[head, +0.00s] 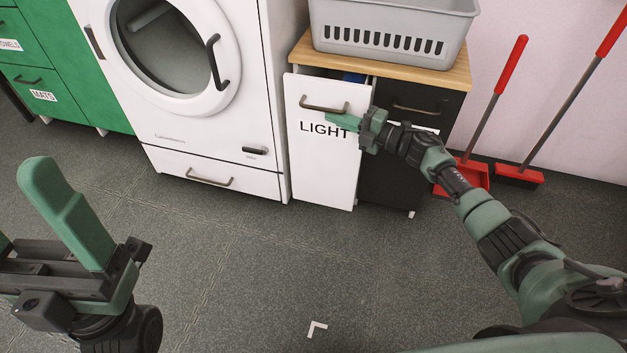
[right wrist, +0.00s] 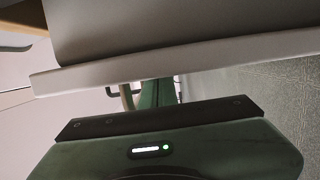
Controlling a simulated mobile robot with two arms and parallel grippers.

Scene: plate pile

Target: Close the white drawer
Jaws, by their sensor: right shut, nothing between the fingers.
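The white drawer (head: 322,165), marked LIGHT, stands pulled out from its cabinet, with a dark gap and something blue behind its front. Its bar handle (head: 324,105) is near the top. My right gripper (head: 341,121) is shut and empty, in front of the drawer's right part, beside the label and below the handle's right end. I cannot tell if it touches the front. In the right wrist view, the fingers (right wrist: 157,94) show partly beneath a pale panel edge. My left gripper (head: 65,215) is at the lower left, far from the drawer, its visible finger standing apart; it looks open.
A white washing machine (head: 210,148) stands left of the drawer. A dark cabinet front (head: 395,175) is on its right, under a wooden top (head: 300,50) with a grey basket (head: 395,18). Red cleaning tools (head: 520,175) lean at right. The floor ahead is clear.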

